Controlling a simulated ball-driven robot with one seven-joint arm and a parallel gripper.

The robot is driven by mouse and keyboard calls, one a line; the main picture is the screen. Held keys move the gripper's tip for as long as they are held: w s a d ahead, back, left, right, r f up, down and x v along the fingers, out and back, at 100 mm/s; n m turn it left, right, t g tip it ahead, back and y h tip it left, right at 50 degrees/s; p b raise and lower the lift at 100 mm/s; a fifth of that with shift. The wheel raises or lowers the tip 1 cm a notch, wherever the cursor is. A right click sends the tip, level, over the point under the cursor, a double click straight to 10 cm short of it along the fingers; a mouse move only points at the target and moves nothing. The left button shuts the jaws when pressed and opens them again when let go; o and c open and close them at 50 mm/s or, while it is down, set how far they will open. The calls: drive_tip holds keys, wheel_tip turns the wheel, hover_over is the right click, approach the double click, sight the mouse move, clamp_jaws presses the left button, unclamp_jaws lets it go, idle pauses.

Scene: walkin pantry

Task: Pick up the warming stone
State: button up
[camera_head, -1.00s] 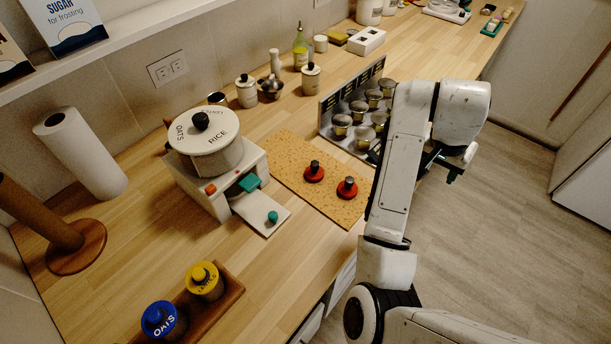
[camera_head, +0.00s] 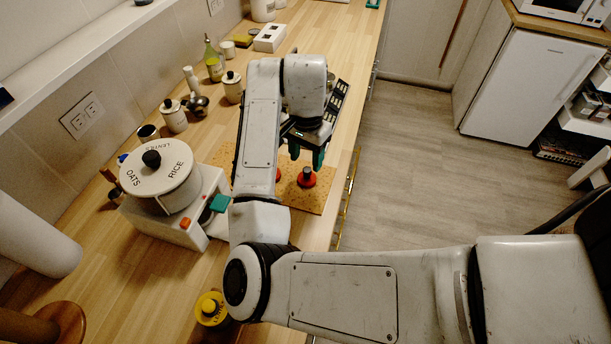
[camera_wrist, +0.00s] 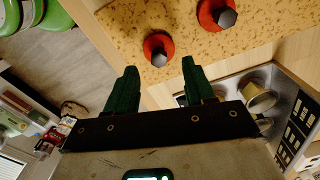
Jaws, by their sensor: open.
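Two red discs with dark upright knobs stand on a speckled cork board (camera_head: 318,200). I cannot tell for sure whether either is the warming stone. The nearer-edge red disc (camera_head: 306,180) shows clearly in the head view; the other red disc (camera_head: 278,175) is mostly hidden behind my arm. In the wrist view one red disc (camera_wrist: 152,43) lies just beyond the fingertips, and the second red disc (camera_wrist: 207,16) is to its upper right. My gripper (camera_head: 306,154) points down above the board with its green fingers apart and empty. It also shows in the wrist view (camera_wrist: 160,66).
A white pot (camera_head: 175,180) sits on a white stove-like box (camera_head: 165,228) left of the board. A rack with metal-lidded jars (camera_wrist: 262,95) stands beside the board. A yellow-topped jar (camera_head: 210,308) is at the front. Canisters line the wall.

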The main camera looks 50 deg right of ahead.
sight(307, 169)
drive_tip(key=shift+f+p, duration=0.75)
drive_tip(key=shift+f, duration=1.9)
drive_tip(key=c, duration=0.7)
